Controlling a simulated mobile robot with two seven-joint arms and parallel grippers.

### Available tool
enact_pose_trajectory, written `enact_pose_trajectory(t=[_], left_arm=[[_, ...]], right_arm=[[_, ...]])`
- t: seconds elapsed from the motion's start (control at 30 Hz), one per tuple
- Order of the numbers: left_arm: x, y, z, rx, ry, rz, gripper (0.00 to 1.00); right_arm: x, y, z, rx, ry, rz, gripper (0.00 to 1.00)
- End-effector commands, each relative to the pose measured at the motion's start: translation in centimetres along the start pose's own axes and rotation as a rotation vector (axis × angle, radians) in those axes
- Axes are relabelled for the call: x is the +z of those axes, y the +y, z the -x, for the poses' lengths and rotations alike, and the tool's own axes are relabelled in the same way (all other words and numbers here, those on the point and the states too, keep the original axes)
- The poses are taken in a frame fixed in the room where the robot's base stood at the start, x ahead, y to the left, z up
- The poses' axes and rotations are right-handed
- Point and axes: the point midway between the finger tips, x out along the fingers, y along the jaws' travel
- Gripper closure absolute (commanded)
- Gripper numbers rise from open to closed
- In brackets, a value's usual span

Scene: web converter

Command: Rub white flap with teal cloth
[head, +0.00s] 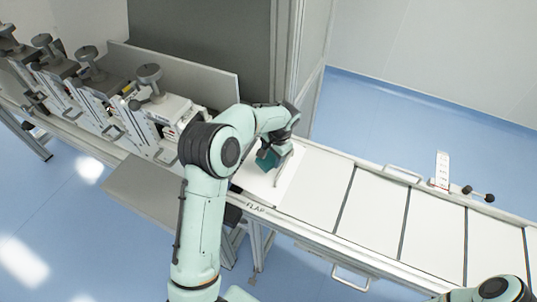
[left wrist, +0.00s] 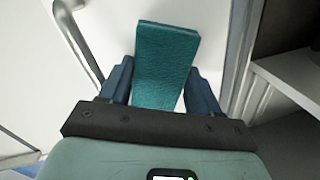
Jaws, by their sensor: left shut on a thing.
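The white flap (head: 257,188) is a pale panel at the left end of the long white line in the head view, with a grey bar handle (head: 284,167) and the label FLAP on its front edge. My left gripper (head: 268,157) is over the flap, beside the handle. It is shut on the teal cloth (left wrist: 166,58), a flat folded pad between the two dark blue fingers. The cloth also shows in the head view (head: 265,160), partly hidden by the gripper. I cannot tell whether it touches the flap. My right gripper is out of view.
Several white cover panels (head: 375,211) continue to the right, with front and rear handles. A row of clamp-like units (head: 150,95) stands on the left. A grey wall panel (head: 215,45) rises behind the flap, and a grey box surface (head: 150,195) lies in front.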

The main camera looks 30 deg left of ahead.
Motion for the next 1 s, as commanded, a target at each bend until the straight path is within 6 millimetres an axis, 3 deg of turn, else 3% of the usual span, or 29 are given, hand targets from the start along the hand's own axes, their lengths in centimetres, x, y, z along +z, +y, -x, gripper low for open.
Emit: enact_pose_trajectory(t=[0.03, 0.13, 0.5, 1.0], left_arm=[[-0.7, 2.6, -0.3, 0.036, 0.005, -0.03, 0.62], [-0.9, 2.6, -0.2, 0.036, 0.006, -0.029, 0.62], [-3.1, 1.7, 0.2, 0.035, 0.013, -0.022, 0.62], [-1.9, -1.8, 0.5, 0.031, 0.019, -0.02, 0.62]], right_arm=[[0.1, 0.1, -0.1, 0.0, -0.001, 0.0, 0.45], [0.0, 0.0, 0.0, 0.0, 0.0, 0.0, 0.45], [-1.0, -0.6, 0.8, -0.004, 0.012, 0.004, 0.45], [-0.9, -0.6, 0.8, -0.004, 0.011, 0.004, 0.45]])
